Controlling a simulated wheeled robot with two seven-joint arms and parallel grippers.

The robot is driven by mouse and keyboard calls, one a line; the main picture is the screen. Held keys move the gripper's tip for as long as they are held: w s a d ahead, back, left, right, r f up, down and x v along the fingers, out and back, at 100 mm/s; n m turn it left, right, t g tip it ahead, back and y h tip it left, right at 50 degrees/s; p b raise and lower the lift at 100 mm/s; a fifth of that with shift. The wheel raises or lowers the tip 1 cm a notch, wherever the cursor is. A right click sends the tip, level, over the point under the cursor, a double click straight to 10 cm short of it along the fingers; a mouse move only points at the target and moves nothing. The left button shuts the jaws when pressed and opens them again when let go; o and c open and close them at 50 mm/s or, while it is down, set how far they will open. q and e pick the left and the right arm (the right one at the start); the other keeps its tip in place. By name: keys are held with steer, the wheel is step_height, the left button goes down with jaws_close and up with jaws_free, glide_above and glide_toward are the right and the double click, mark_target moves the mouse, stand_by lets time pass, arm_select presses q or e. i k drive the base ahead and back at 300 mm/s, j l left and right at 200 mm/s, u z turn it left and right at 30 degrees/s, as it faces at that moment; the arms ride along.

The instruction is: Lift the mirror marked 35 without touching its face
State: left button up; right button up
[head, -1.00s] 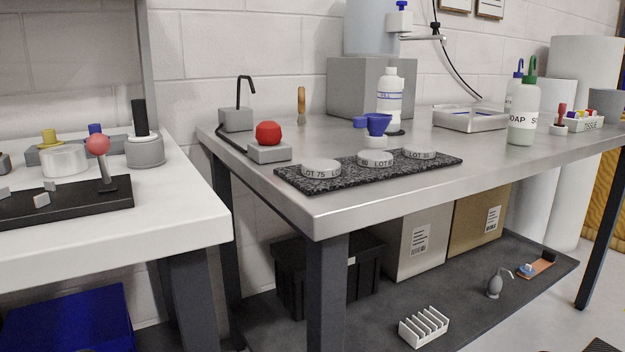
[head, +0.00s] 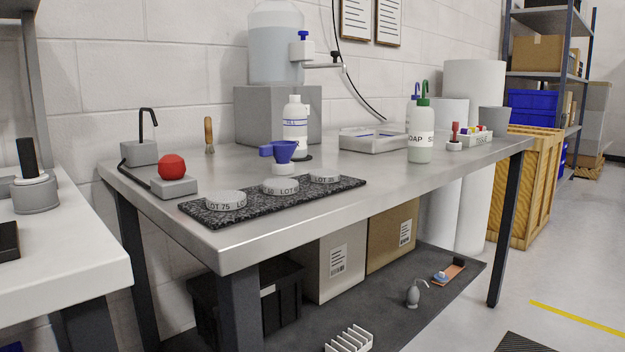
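Three round white discs lie in a row on a speckled dark mat (head: 240,211) on the metal bench. The near left disc (head: 226,200) reads LOT 75 on its rim. The middle disc (head: 281,186) reads LOT and a number I cannot make out fully. The far right disc (head: 324,176) has small rim lettering that looks like LOT 35, but it is hard to read. The discs are apart, flat, with pale faces up. Neither of my grippers is in view.
A red ball-topped grey block (head: 172,172) stands left of the mat. A tray (head: 373,140) and soap bottle (head: 422,135) are farther right. The bench's front strip (head: 330,215) is clear.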

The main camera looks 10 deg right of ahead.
mark_target(319, 174)
steer(key=l+u, duration=0.2)
steer(key=u, duration=0.55)
steer(key=k+l+u, duration=0.2)
steer(key=l, duration=0.2)
steer(key=k+l+u, duration=0.1)
steer(key=l+u, duration=0.15)
steer(key=k+l+u, duration=0.2)
steer(key=l, duration=0.25)
steer(key=k+l+u, duration=0.2)
steer(key=l, duration=0.15)
steer(key=k+l, duration=0.4)
steer(key=l, duration=0.15)
